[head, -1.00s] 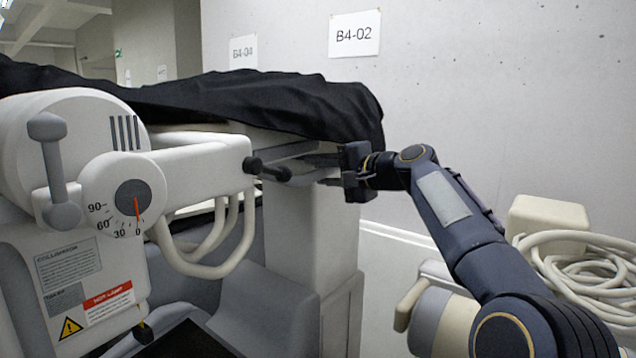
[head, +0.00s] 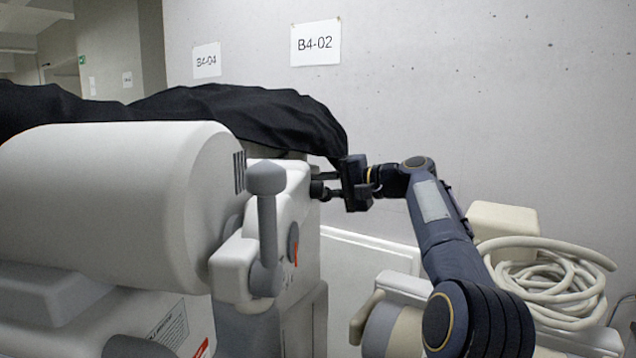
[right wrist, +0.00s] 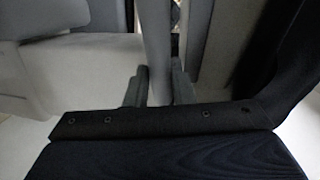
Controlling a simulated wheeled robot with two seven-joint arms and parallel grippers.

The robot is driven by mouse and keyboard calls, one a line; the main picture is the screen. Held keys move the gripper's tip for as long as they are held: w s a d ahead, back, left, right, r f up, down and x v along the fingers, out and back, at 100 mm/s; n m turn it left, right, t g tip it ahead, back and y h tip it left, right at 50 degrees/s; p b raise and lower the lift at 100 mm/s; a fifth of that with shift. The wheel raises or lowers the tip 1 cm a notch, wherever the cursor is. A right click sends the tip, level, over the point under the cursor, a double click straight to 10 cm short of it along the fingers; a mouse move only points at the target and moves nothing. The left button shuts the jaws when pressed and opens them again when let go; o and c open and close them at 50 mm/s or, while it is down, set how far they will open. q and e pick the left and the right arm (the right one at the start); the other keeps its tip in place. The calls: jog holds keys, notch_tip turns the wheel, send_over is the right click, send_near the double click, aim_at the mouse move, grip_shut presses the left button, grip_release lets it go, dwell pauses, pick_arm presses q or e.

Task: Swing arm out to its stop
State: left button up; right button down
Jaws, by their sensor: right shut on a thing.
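The white swing arm (head: 288,185) of the covered machine points away from me, its dial (head: 293,243) seen almost edge-on. A dark handle (head: 318,190) sticks out at its far end. My right gripper (head: 335,186) is at this handle, its fingers closed around it and partly hidden. In the right wrist view, the two fingers (right wrist: 160,85) stand on either side of a pale grey bar (right wrist: 157,50). My left gripper is not in view.
A black cover (head: 230,112) drapes over the machine behind the arm. At right stand a beige box (head: 500,218) and coiled pale hose (head: 550,285), close to my right forearm. A concrete wall (head: 480,90) with paper labels closes the back.

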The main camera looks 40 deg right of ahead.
jog(key=shift+w+f, duration=0.1)
jog(key=shift+f, duration=0.45)
jog(key=c, duration=1.6)
grip_release()
jog(key=o, duration=0.3)
jog(key=shift+w+a+r, duration=0.1)
jog(key=shift+w+r, duration=0.05)
jog(key=shift+o, duration=0.2)
jog(key=b+v, duration=0.1)
jog(key=v, duration=0.7)
jog(key=shift+w+r, duration=0.1)
